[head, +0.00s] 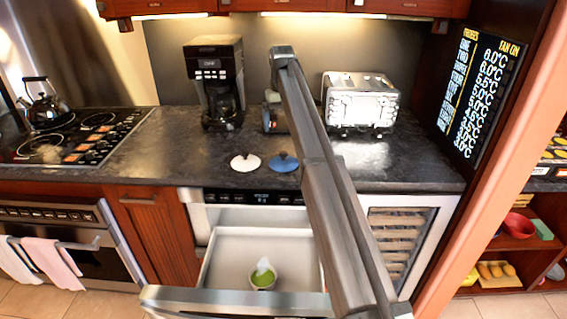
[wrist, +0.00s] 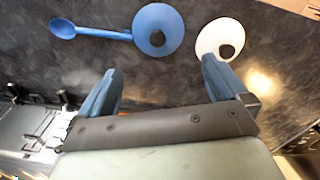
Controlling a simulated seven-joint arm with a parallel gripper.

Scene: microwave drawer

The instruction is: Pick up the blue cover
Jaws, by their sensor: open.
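The blue cover (head: 283,161) lies on the dark counter, just right of a white cover (head: 245,162). In the wrist view the blue cover (wrist: 172,22) is a round disc with a dark knob, near the top middle. The white cover (wrist: 207,42) is right of it there. My gripper (wrist: 160,70) is open and empty. Its fingers point toward the covers; the blue one lies beyond the gap between the fingertips, and the right fingertip appears close to the white one. In the head view my arm crosses the counter right of the blue cover, and the gripper is hard to make out.
A blue spoon (wrist: 62,28) lies with its handle reaching the blue cover in the wrist view. A coffee maker (head: 218,85) and toaster (head: 360,103) stand behind. Below, an open microwave drawer (head: 225,245) holds a green bowl (head: 262,281). The counter left of the covers is clear.

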